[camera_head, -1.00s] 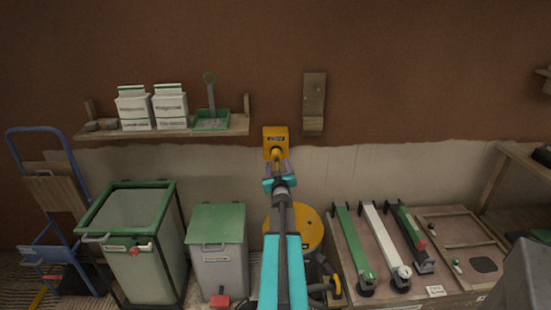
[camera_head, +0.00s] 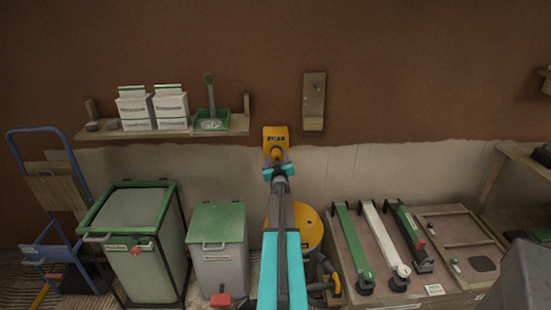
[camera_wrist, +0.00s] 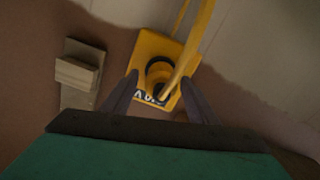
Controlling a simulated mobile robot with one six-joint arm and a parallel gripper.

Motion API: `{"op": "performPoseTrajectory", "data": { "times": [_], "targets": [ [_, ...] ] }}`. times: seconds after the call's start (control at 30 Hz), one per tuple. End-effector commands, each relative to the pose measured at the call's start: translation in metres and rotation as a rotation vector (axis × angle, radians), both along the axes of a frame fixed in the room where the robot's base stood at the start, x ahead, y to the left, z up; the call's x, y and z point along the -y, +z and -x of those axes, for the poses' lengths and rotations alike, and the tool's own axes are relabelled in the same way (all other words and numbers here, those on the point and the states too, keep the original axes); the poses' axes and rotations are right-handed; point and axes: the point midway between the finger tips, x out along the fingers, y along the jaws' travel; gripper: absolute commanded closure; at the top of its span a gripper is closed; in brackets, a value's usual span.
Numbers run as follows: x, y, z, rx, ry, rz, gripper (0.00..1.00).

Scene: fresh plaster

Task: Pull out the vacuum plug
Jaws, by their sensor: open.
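The yellow wall socket box (camera_head: 275,133) is fixed on the wall, straight ahead of my arm. In the wrist view, the vacuum plug (camera_wrist: 159,70) sits at the box's dark round opening, with the yellow cable (camera_wrist: 192,45) running off from it. My gripper (camera_head: 277,160) is right in front of the box and covers the plug in the head view. In the wrist view, my gripper (camera_wrist: 160,80) is open, with one finger on each side of the plug. I cannot tell whether the fingers touch it. The yellow-topped vacuum (camera_head: 312,229) stands below, partly behind my arm.
A shelf (camera_head: 165,133) with white boxes and a green tray (camera_head: 212,126) is to the left. A wooden wall board (camera_head: 314,105) is right of the socket. Green-lidded bins (camera_head: 218,255) stand below left, and a tool table (camera_head: 380,235) stands below right.

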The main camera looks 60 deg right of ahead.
Motion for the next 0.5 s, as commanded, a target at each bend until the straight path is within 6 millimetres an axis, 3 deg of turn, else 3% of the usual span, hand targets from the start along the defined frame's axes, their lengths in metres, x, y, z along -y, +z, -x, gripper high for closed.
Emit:
{"op": "performPoseTrajectory", "data": {
  "times": [0.4,0.5],
  "targets": [
    [0.0023,-0.0001,-0.0019,0.0,0.0,0.0,0.47],
    [0.0022,-0.0001,-0.0019,0.0,0.0,0.0,0.63]
  ]
}}
